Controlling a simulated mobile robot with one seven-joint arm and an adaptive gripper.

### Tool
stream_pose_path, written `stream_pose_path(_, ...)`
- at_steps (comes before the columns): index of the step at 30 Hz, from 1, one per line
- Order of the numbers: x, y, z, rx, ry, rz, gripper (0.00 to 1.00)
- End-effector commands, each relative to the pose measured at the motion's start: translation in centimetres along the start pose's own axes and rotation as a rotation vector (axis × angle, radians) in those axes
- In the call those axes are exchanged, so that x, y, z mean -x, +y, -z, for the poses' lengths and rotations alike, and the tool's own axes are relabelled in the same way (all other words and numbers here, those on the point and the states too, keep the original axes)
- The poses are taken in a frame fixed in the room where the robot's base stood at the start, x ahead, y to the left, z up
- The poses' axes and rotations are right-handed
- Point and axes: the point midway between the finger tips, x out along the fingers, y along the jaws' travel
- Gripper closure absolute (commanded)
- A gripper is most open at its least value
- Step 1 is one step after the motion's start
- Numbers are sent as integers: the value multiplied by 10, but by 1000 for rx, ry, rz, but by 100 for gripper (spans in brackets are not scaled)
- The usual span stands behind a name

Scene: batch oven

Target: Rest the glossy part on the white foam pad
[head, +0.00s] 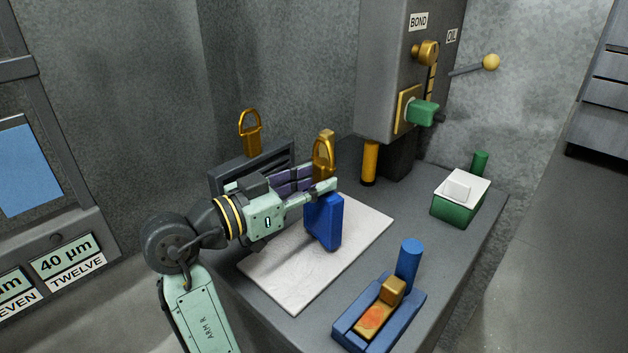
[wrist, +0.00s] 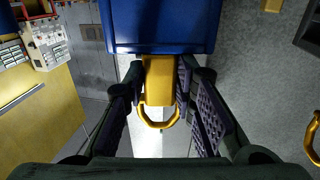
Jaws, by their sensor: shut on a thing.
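The part is a smooth blue block (head: 323,221) with a gold neck and ring (head: 322,158) at its top. My gripper (head: 330,188) is shut on the gold neck, and the block hangs upright under the fingers. In the wrist view the blue block (wrist: 160,28) fills the top, with the gold neck (wrist: 158,82) between my fingertips (wrist: 161,75). The white pad (head: 283,283) lies flat on the grey bench, and the block is over its right part. I cannot tell whether the block's lower edge touches the pad.
A dark slotted rack (head: 222,182) with another gold ring (head: 249,122) stands behind my gripper. A blue holder (head: 345,336) with a gold-orange piece is at the front. A green box (head: 455,208) with a white top is right. A grey machine (head: 385,80) stands at the back.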

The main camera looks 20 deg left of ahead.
Motion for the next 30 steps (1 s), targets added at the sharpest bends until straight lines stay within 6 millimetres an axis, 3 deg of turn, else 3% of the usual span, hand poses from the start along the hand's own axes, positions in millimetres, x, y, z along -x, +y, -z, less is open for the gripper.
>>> stream_pose_path(25, 0, 0, -12, 0, 1, 0, 100)
stream_pose_path(26, 0, 0, -12, 0, 1, 0, 74)
stream_pose_path(30, 0, 0, -12, 0, 0, 0, 64)
